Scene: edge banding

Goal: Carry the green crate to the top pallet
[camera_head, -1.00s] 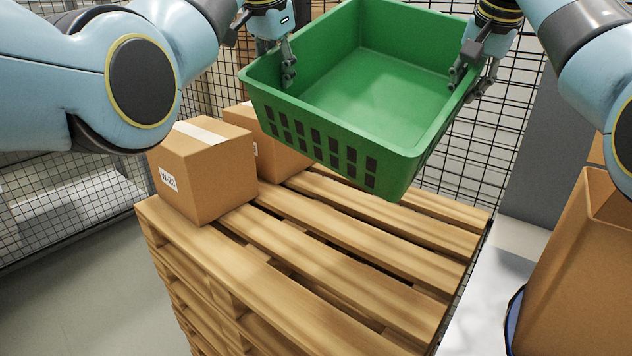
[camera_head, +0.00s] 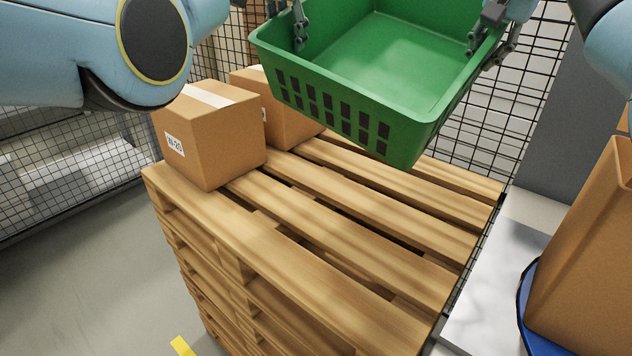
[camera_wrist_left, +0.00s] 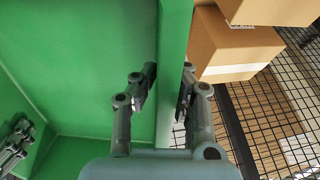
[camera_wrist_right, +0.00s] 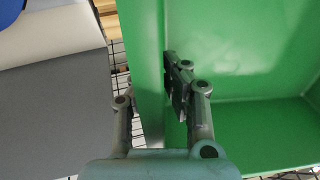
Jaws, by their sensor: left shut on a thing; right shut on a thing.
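The green crate (camera_head: 385,70) is empty and hangs in the air above the far part of the top pallet (camera_head: 330,235), slightly tilted in the head view. My left gripper (camera_head: 299,38) is shut on its left wall; in the left wrist view the fingers (camera_wrist_left: 165,90) straddle the green rim. My right gripper (camera_head: 487,50) is shut on its right wall; in the right wrist view the fingers (camera_wrist_right: 155,85) straddle the rim there. The pallet is the top of a wooden stack. The crate hides part of the pallet's far side.
Two cardboard boxes stand on the pallet's left side, a near one (camera_head: 212,140) and one behind it (camera_head: 285,110), close to the crate. A tall cardboard box (camera_head: 590,250) stands at the right. Wire mesh fencing (camera_head: 500,110) runs behind. The pallet's front and right slats are clear.

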